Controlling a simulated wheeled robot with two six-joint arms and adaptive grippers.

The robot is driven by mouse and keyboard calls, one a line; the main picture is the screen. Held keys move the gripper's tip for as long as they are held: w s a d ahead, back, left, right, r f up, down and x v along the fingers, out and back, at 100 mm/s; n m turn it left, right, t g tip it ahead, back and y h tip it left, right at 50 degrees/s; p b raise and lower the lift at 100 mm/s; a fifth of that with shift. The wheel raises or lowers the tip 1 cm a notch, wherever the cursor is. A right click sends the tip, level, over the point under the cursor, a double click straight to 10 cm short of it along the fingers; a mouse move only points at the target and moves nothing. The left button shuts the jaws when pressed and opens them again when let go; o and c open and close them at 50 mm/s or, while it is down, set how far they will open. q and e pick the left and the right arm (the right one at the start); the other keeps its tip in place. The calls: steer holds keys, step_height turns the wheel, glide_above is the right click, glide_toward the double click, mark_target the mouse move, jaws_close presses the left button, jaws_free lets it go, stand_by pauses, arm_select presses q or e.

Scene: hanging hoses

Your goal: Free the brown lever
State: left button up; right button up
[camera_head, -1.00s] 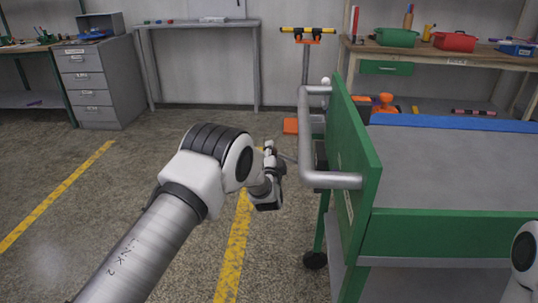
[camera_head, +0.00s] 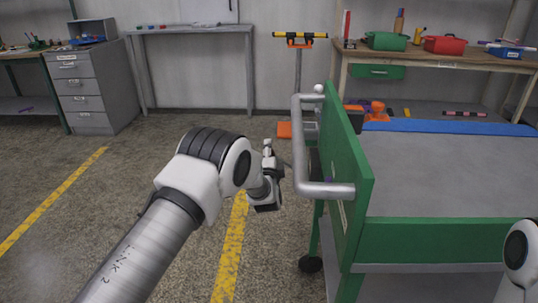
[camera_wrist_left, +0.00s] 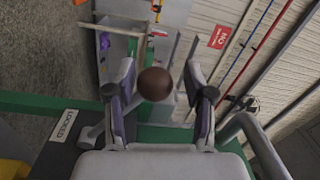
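In the left wrist view, a brown ball knob (camera_wrist_left: 155,84), which looks like the end of the brown lever, shows between the two fingers of my left gripper (camera_wrist_left: 163,92). The fingers stand apart with a gap on each side of it. Its stem is mostly hidden, and I cannot tell how deep it sits between the fingertips. A dark plate with a "LOCKED" label (camera_wrist_left: 65,125) is at lower left. In the head view, my left gripper (camera_head: 268,150) is left of the green cart's grey handle (camera_head: 325,190); the brown knob is not visible there. My right gripper is out of view.
An orange-based stand (camera_head: 298,70) is behind. Red and blue hoses (camera_wrist_left: 240,65) show in the wrist view. The floor at left is clear.

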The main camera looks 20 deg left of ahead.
arm_select(q)
steer(key=shift+f, duration=0.15)
steer(key=shift+s, duration=0.15)
steer(key=v, duration=1.1)
steer(key=shift+s+d, duration=0.2)
steer(key=shift+s, duration=0.15)
